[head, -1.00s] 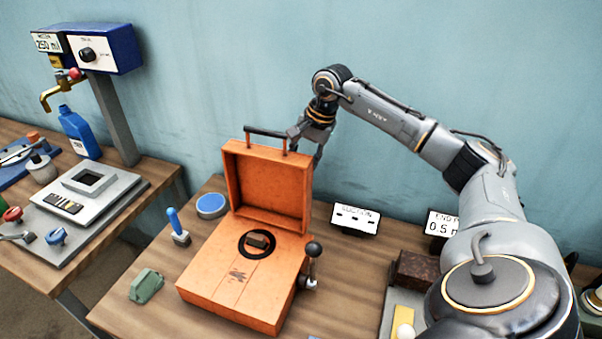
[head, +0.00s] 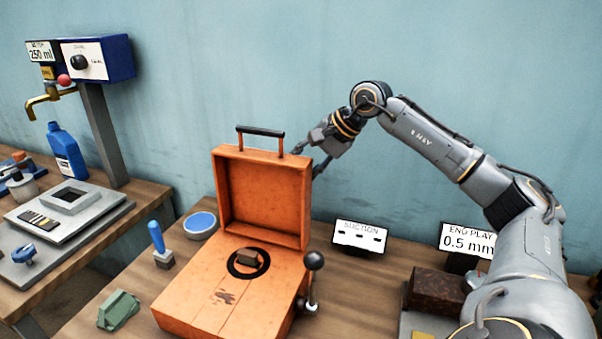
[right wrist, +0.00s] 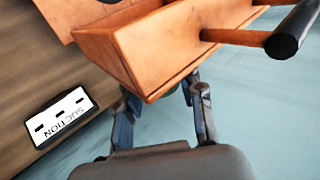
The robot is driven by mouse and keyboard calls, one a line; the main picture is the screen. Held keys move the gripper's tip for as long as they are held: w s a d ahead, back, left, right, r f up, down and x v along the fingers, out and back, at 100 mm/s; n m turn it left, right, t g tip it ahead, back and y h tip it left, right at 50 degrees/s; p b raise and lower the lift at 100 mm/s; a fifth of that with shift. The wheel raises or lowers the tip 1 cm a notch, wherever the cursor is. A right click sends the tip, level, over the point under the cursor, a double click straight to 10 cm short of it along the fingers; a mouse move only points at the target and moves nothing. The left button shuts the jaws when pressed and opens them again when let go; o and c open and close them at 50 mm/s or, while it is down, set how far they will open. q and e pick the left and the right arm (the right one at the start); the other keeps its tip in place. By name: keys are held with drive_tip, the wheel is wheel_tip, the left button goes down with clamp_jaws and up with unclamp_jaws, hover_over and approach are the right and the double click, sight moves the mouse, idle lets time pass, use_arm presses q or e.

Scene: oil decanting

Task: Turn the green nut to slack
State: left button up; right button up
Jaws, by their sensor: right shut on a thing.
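A faceted green block (head: 118,310) lies on the table left of the orange case (head: 225,305); I cannot tell if it is the green nut. No other clear nut shows. The case stands open with its lid (head: 262,195) upright at the back. My right gripper (head: 309,160) is at the lid's upper right corner. In the right wrist view, the gripper (right wrist: 165,105) has its fingers on either side of the orange lid's corner (right wrist: 150,85), shut on it. Part of the contact is hidden. My left gripper is not in view.
A black-knobbed lever (head: 313,262) stands at the case's right side. A blue-handled tool (head: 157,238) and a round blue tin (head: 200,225) are to its left. The suction sign (head: 360,237) and end play display (head: 467,240) stand behind right. A brown block (head: 437,290) is at right.

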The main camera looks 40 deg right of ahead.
drive_tip(key=o, duration=1.2)
drive_tip(key=v, duration=1.2)
